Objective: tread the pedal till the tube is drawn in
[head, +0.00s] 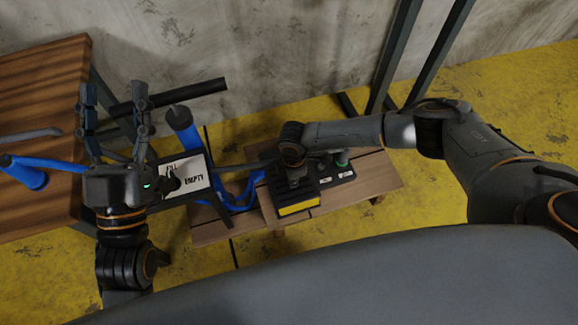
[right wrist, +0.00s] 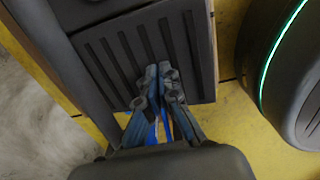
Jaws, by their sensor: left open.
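The foot pedal is a black ribbed plate with a yellow front edge (head: 297,209), on a low wooden bench. It also shows in the right wrist view as a dark ribbed plate (right wrist: 110,62). My right gripper (right wrist: 166,72) has its fingers together with nothing between them, tips at the ribbed plate; contact is hard to judge. In the head view my right arm's end hides part of the pedal. A blue tube (head: 243,197) curves left of the pedal. My left gripper (head: 113,92) is open and empty, beside a white FILL/EMPTY board (head: 196,182).
The low wooden bench (head: 380,178) carries a dark panel with a green knob (head: 342,160). A wooden table (head: 40,75) stands left with a blue piece (head: 22,172) on it. A blue cylinder with a black cap (head: 186,128) stands behind the board. Yellow floor is free at right.

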